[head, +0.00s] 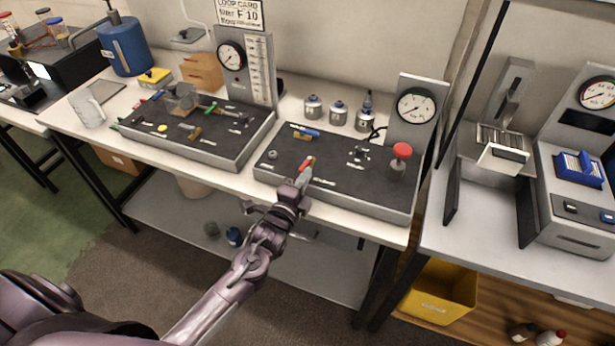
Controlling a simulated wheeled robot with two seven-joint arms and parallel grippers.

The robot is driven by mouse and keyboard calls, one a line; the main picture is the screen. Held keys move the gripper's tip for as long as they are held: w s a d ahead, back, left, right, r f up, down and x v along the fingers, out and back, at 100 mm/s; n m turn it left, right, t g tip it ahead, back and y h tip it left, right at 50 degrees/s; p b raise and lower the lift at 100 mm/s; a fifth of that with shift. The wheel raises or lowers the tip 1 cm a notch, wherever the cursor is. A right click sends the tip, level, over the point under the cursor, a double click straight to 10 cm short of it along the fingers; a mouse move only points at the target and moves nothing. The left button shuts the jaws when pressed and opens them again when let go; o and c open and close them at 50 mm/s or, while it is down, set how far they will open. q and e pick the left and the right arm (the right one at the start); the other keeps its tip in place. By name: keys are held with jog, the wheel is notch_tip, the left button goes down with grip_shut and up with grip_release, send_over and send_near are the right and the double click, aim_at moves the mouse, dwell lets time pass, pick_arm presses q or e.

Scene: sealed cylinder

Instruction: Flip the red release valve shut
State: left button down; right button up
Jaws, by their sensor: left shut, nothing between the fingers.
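A small red lever (309,162), which looks like the red release valve, stands on the front left part of the dark-topped panel (335,178) on the middle bench. It appears tilted up toward the back right. My left gripper (304,176) is shut and empty, just in front of the lever. Its tips are at or very near the lever's lower end. I cannot tell whether they touch. The lever's base is partly hidden by the gripper. My right gripper is not in view.
A red-capped knob (401,150) on a metal post stands at the panel's right, below a round gauge (416,105). A blue valve piece (305,131) lies behind the lever. Several small metal canisters (338,111) stand behind the panel. Another panel (200,140) is on the left.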

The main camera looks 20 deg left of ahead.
aim_at(287, 175)
pick_arm(q)
jog(key=shift+a+m+h, duration=0.6)
jog(key=shift+m+h, duration=0.2)
jog(key=shift+h, duration=0.3)
jog(key=shift+a+f+m+g+h+b, duration=0.1)
jog(key=shift+a+m+g+h+b, duration=0.2)
jog(key=shift+m+h+b, duration=0.4)
jog(key=m+h+b, duration=0.1)
jog(key=a+m+g+h+b, duration=0.1)
jog(key=h, duration=0.1)
jog(key=a+m+g+h+b, duration=0.1)
jog(key=h, duration=0.1)
jog(key=shift+w+f, duration=0.15)
jog(key=shift+w, duration=0.15)
jog(key=shift+a+g+h+b, duration=0.15)
jog(key=shift+g+h+b, duration=0.15)
jog(key=shift+b, duration=0.15)
jog(key=shift+w+a+b, duration=0.6)
jog(key=shift+a+b, duration=0.15)
jog(key=shift+b, duration=0.5)
jog(key=shift+r, duration=0.25)
